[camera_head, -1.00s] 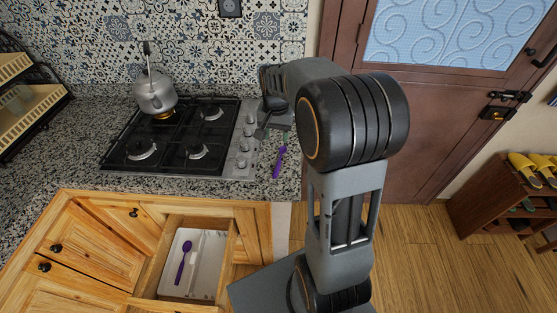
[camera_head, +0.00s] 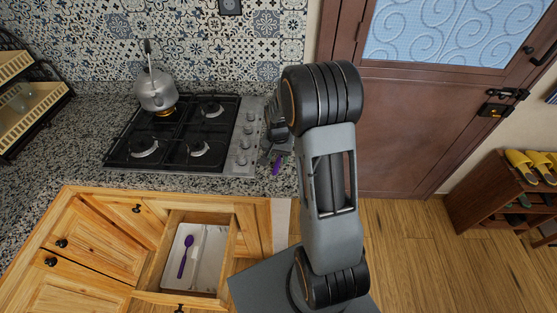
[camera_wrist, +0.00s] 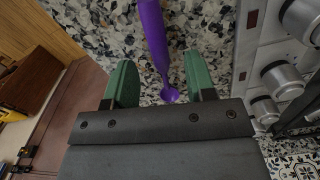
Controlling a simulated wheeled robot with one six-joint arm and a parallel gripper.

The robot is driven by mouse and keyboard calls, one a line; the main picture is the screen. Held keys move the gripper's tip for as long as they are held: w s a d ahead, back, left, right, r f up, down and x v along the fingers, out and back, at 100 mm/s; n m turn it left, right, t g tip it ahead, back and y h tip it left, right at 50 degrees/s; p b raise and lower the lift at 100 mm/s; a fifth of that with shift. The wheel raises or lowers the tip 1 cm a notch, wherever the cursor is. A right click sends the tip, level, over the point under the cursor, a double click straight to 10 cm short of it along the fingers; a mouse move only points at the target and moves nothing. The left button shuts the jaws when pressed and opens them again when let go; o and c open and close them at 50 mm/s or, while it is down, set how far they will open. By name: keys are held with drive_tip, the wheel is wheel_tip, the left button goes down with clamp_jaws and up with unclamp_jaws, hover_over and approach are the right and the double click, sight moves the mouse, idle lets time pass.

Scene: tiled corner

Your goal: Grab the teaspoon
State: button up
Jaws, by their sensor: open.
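A purple utensil (camera_head: 277,167) lies on the speckled counter right of the stove. In the wrist view the utensil (camera_wrist: 156,42) has a thick handle, a thin neck and a small bowl-like end, so it looks like the teaspoon. My gripper (camera_wrist: 157,62) is open, with one green finger on each side of it and gaps on both sides. I cannot tell the height of the fingers above the counter. In the head view my arm hides most of the gripper. Another purple spoon (camera_head: 189,241) lies in the open drawer.
The stove (camera_head: 185,135) with its knobs is close beside the gripper, and a kettle (camera_head: 155,93) stands at its back left. The open drawer (camera_head: 226,252) juts out below the counter. A door (camera_head: 420,130) and a shoe rack (camera_head: 480,195) are at the right.

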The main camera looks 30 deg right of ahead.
drive_tip(key=shift+f, duration=0.95)
drive_tip(key=shift+c, duration=0.4)
clamp_jaws()
